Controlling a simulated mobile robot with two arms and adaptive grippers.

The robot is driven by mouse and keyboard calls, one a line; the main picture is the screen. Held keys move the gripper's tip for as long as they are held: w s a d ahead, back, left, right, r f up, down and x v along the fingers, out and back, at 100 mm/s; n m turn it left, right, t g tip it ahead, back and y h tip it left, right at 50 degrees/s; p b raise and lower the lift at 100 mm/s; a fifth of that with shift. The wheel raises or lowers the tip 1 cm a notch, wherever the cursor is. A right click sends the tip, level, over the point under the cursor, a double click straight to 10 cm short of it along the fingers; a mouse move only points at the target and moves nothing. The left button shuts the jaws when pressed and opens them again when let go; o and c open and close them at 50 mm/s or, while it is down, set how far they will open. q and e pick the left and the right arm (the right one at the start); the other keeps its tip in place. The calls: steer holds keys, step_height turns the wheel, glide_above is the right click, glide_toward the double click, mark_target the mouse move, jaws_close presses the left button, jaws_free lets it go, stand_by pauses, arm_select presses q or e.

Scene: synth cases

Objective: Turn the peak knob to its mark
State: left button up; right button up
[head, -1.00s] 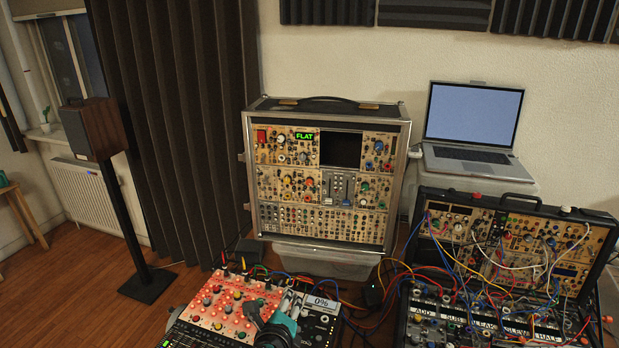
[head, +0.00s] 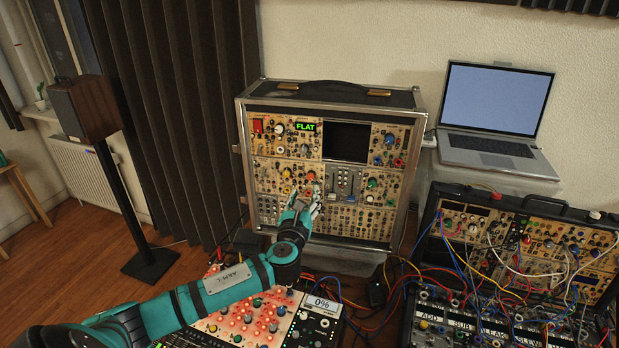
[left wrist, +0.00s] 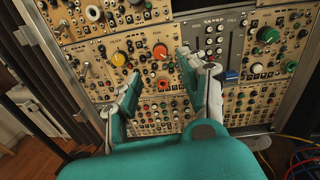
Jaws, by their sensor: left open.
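The modular synth case (head: 330,100) stands upright at the back, its panels full of knobs. My left gripper (head: 306,193) is in front of its middle row. In the left wrist view the open left gripper (left wrist: 160,72) has its two fingers spread, with nothing between them. A red-orange knob (left wrist: 160,51) sits just beyond the gap between the fingertips, with small lettering above it. My right gripper is out of view.
A 0% display (head: 322,304) is on the red-lit panel below. A laptop (head: 495,115) and a second case with many loose patch cables (head: 465,265) are at the right. Sliders (left wrist: 222,45) are right of my fingers.

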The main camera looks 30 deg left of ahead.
mark_target(310, 178)
arm_select(q)
steer(key=x, duration=0.3)
steer(key=shift+w+r+p, duration=0.2)
steer(key=shift+p, duration=0.1)
steer(key=shift+x, duration=1.1)
steer(key=shift+w+a, duration=0.25)
steer(key=shift+w, duration=0.1)
steer(key=shift+w+a+f, duration=0.15)
steer(key=shift+w, duration=0.2)
steer(key=shift+s, duration=0.1)
jaws_close()
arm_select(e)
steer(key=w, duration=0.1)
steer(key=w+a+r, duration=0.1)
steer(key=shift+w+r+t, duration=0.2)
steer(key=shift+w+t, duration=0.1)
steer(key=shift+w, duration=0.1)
